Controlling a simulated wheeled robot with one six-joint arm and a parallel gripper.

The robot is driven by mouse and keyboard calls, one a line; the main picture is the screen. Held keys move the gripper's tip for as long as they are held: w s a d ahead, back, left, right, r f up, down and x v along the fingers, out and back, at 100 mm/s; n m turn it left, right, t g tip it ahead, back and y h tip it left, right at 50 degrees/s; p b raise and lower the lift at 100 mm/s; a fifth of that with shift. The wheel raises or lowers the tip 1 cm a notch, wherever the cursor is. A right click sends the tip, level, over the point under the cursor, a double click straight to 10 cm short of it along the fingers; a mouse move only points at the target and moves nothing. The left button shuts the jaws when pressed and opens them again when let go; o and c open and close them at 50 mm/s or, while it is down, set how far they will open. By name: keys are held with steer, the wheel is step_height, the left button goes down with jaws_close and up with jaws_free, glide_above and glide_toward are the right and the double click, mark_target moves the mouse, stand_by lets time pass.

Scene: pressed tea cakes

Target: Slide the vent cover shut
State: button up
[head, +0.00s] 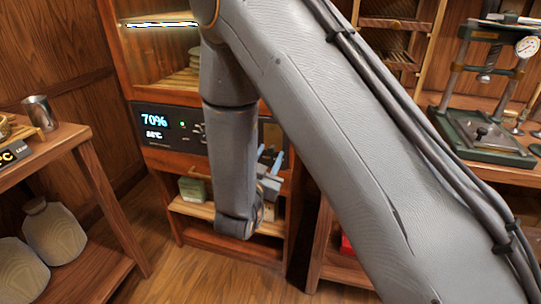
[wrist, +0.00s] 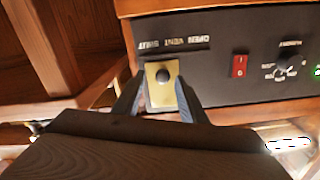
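The vent cover (wrist: 153,98) is a small brass plate with a dark round knob (wrist: 163,76), on the black control panel (wrist: 222,78) in the wrist view. A label with the word VENT and a dark slot are just above it in that view. The plate sits below the left end of the label as pictured. My gripper (wrist: 158,88) is open, with one blue-grey finger on each side of the plate and knob. I cannot tell whether either finger touches. In the head view my gripper (head: 271,160) is in front of the cabinet's right part, and my arm hides much of the panel.
The panel has a red switch (wrist: 239,66) and a dial (wrist: 287,68). A green box (head: 192,190) sits on the shelf below. A wooden table (head: 70,150) stands left; a press (head: 480,130) stands right.

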steer(key=v, duration=0.7)
steer(key=shift+r, duration=0.1)
steer(key=s+d+r+n+g+y+p, duration=0.3)
steer(key=s+d+g, duration=0.5)
steer(key=s, duration=0.3)
steer(key=s+d+r+n+g+y+p, duration=0.3)
steer(key=s+d+g, duration=0.6)
steer(key=s, duration=0.3)
step_height(320, 180, up, 3)
steer(key=n+p, duration=0.1)
steer(key=p, duration=0.2)
steer(key=shift+d+f, duration=0.15)
steer(key=shift+d, duration=0.15)
steer(key=shift+w, duration=0.1)
steer(key=shift+c, duration=0.2)
